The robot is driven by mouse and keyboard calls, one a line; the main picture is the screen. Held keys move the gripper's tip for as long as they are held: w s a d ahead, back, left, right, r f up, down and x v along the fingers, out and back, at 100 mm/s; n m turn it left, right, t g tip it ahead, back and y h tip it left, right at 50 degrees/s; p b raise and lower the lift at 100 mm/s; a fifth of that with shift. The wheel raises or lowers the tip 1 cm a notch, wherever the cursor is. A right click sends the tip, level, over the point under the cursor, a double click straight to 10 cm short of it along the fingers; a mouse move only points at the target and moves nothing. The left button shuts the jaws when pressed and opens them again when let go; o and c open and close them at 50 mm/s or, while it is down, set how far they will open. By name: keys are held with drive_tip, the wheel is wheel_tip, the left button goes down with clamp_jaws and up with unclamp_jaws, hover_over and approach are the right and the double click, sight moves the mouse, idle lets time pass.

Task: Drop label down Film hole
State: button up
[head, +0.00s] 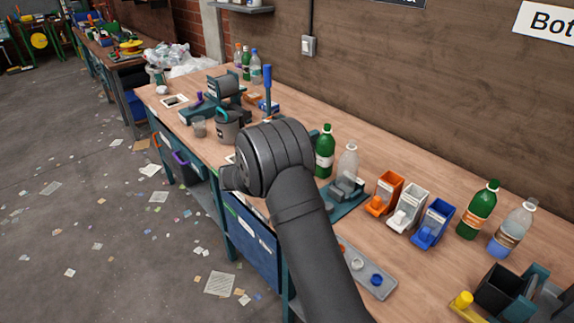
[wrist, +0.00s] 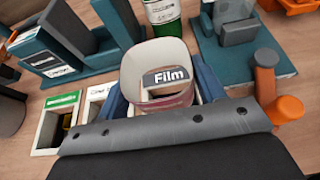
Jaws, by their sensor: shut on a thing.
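In the wrist view my gripper (wrist: 163,88) is shut on a curled, off-white label (wrist: 158,56) with a pinkish lower part. Its blue-grey fingers stand on either side of the loop. The dark Film sign (wrist: 166,76) shows through the loop's opening, so the label is over or very near the Film spot. The hole itself is hidden behind the label and gripper, and I cannot tell the label's height above it. In the head view my arm hides the gripper, label and hole.
Left of the label are a green-signed hole (wrist: 61,110) and a white-signed hole (wrist: 97,97). A green bottle (head: 324,152) and a clear bottle (head: 347,163) stand on the bench. Orange (head: 384,194), white (head: 408,208) and blue (head: 433,224) bins stand to the right.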

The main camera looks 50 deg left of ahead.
wheel_tip(320, 180, down, 11)
drive_tip(key=shift+d, duration=0.35)
idle(0.3)
drive_tip(key=shift+s+f, duration=0.1)
drive_tip(key=o, duration=0.9)
drive_tip(key=shift+d, duration=0.1)
wheel_tip(320, 180, up, 14)
drive_tip(key=shift+w+d+r+m+h, duration=0.4)
drive_tip(key=shift+w+d+r, duration=1.45)
drive_tip(key=shift+r, duration=0.6)
drive_tip(key=shift+w+d+r+m+h, duration=0.4)
drive_tip(key=shift+w+d+r, duration=1.2)
drive_tip(key=shift+w+r, duration=0.7)
drive_tip(key=shift+w+d+r+m+h, duration=0.3)
drive_tip(key=shift+w+d+r+h, duration=0.2)
drive_tip(key=shift+w+d+r, duration=1.7)
drive_tip(key=shift+s+a+r, duration=0.3)
drive_tip(key=shift+s+a, duration=0.15)
drive_tip(key=shift+a, duration=0.15)
